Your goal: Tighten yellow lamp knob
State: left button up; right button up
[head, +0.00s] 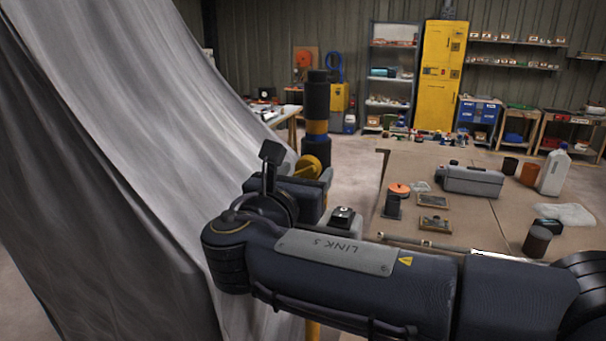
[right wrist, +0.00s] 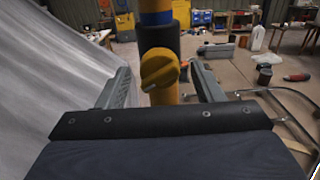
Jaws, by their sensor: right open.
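The yellow lamp knob (right wrist: 160,69) sticks out from the dark lower part of an upright lamp post. It also shows in the head view (head: 307,166), partly hidden by my right gripper. The lamp post (head: 317,108) is dark with blue and yellow bands. My right gripper (right wrist: 160,76) is open, with one finger on each side of the knob in the right wrist view. Gaps show between the fingers and the knob, and I see no contact. The head view does not show the fingertips clearly. My left gripper is not in view.
A grey draped sheet (head: 110,130) rises close on the left. A workbench (head: 465,215) on the right holds a grey toolbox (head: 472,181), a white jug (head: 554,172) and several small items. A yellow cabinet (head: 441,75) stands at the back wall.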

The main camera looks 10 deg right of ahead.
jog(key=c, duration=1)
